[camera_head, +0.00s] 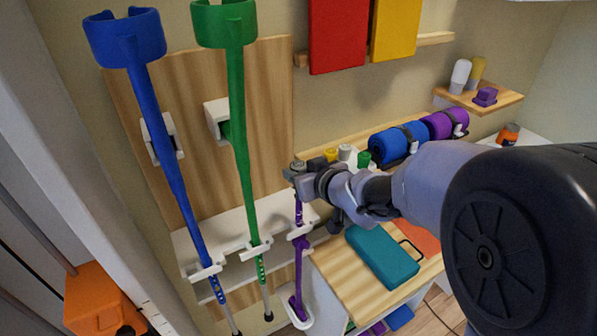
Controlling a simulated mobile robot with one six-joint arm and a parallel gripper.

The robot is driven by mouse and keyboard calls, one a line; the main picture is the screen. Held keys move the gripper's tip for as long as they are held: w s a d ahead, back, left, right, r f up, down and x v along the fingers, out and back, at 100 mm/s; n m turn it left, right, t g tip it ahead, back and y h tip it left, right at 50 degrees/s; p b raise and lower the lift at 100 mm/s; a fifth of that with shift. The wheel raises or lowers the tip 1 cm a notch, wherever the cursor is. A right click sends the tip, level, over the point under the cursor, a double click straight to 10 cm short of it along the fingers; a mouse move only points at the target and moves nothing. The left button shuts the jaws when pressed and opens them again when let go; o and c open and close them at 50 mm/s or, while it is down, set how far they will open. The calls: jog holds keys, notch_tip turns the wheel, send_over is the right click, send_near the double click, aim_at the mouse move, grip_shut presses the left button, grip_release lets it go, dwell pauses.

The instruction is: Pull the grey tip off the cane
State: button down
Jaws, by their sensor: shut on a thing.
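A purple cane (298,262) stands upright in a white holder at the lower middle, its lower end in a white foot cup. A small grey tip (296,167) is at the top of the cane, mostly covered by my gripper. My gripper (300,179) reaches in from the right and is shut on the grey tip. The tip is in line with the cane's shaft. Whether there is a gap between tip and shaft is hidden behind the fingers.
A blue crutch (176,185) and a green crutch (241,130) lean in white wall holders to the left. A wooden-topped cabinet (340,270) with a teal case (382,257) stands to the right. Blue and purple rolls (398,144) lie behind my arm.

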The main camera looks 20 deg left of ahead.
aim_at(299, 163)
jog(key=shift+r+p, duration=1.6)
jog(key=shift+r, duration=0.2)
jog(key=shift+r+p, duration=1.05)
jog(key=shift+f, duration=0.1)
